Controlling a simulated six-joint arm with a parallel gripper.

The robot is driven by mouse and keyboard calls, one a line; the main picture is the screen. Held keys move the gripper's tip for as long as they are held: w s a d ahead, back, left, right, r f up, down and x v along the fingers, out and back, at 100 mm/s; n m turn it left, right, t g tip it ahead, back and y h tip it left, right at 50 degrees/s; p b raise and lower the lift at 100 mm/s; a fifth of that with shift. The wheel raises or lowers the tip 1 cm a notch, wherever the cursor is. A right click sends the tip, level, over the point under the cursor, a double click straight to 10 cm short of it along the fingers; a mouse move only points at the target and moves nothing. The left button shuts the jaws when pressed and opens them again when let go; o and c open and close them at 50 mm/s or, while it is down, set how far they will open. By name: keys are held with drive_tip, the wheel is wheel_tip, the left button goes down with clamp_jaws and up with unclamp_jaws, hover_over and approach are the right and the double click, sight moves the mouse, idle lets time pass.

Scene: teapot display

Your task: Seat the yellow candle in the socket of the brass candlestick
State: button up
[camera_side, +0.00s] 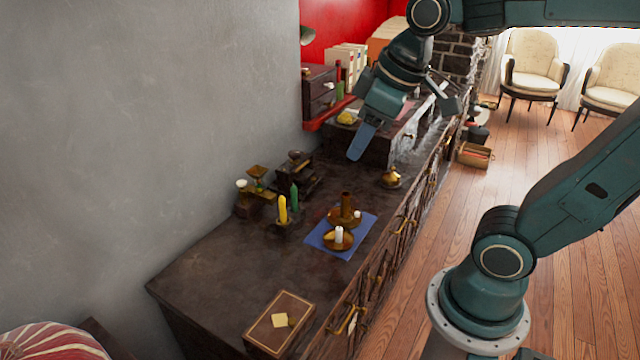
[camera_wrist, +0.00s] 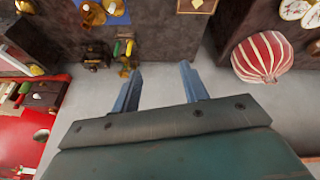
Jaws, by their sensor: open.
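The yellow candle (camera_side: 282,208) stands upright beside a green candle (camera_side: 294,197) on the dark cabinet top, near the wall. It also shows in the wrist view (camera_wrist: 129,48). The brass candlestick (camera_side: 346,206), with a tall tube and no candle visible in it, stands on a blue cloth (camera_side: 360,233). The inside of its socket cannot be seen. My gripper (camera_side: 362,141) is open and empty, high above the far part of the cabinet, apart from the candle and candlestick. In the wrist view the blue fingers of my gripper (camera_wrist: 159,82) are spread.
A brass holder with a white candle (camera_side: 339,236) stands in front of the candlestick on the cloth. Scales (camera_side: 257,180) and a dark grinder-like object (camera_side: 297,172) stand behind the yellow candle. A brass bell-like object (camera_side: 390,178) lies to the right.

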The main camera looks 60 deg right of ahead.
drive_tip(key=w+d+n+g, duration=0.1)
drive_tip(key=w+d+n, duration=0.25)
drive_tip(key=w, duration=0.75)
drive_tip(key=n+g, duration=0.4)
drive_tip(key=n, duration=0.6)
hover_over(281, 197)
wheel_tip(281, 197, down, 22)
drive_tip(key=shift+d+f+m, duration=0.15)
drive_tip(key=shift+m, duration=0.1)
drive_tip(key=shift+f, duration=0.1)
drive_tip(key=shift+f, duration=4.2)
